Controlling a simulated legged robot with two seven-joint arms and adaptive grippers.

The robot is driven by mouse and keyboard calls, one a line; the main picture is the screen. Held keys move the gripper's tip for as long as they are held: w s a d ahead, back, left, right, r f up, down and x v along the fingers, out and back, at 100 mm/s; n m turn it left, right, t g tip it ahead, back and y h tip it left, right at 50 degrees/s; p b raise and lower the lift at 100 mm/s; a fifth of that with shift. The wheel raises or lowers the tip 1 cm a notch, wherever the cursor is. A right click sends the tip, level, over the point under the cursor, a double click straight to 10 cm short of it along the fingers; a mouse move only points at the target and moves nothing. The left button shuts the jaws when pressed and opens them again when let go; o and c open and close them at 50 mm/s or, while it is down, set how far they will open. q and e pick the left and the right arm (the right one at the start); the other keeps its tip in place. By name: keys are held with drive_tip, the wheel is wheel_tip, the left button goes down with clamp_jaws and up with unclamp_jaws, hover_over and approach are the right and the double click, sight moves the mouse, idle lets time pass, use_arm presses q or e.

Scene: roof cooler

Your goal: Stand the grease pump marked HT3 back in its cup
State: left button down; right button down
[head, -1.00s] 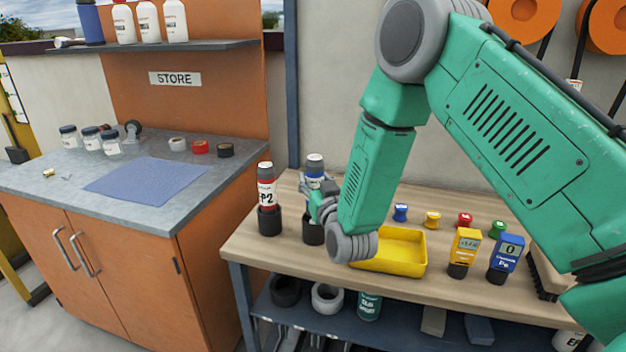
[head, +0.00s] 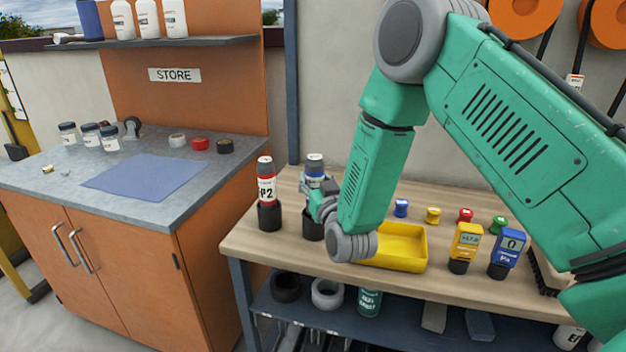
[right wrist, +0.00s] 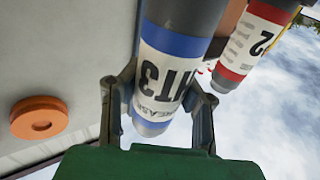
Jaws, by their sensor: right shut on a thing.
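The grease pump marked HT3 (head: 315,167) is a grey cylinder with a white label and blue bands. It looks upright above the mouth of its black cup (head: 313,229) on the wooden bench. My right gripper (head: 319,201) is shut on it. My gripper hides the pump's lower part, so I cannot tell how far it is in the cup. In the right wrist view the pump (right wrist: 165,75) appears upside down between the two fingers of the gripper (right wrist: 158,98), with its lower end out of frame. My left gripper is not in view.
A red-banded pump marked P2 (head: 266,182) stands in a black cup (head: 269,216) just left. A yellow tray (head: 412,268) and two meters, yellow (head: 466,243) and blue (head: 506,250), are to the right. Coloured spools stand behind. A store counter (head: 222,180) is left.

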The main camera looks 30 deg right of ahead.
drive_tip(key=shift+f, duration=0.2)
drive_tip(key=shift+f+b, duration=0.85)
drive_tip(key=shift+f, duration=0.05)
drive_tip(key=c, duration=1.1)
unclamp_jaws()
drive_tip(key=shift+s+f, duration=0.1)
drive_tip(key=shift+s+a, duration=0.15)
drive_tip(key=shift+s, duration=0.1)
drive_tip(key=v, duration=1.1)
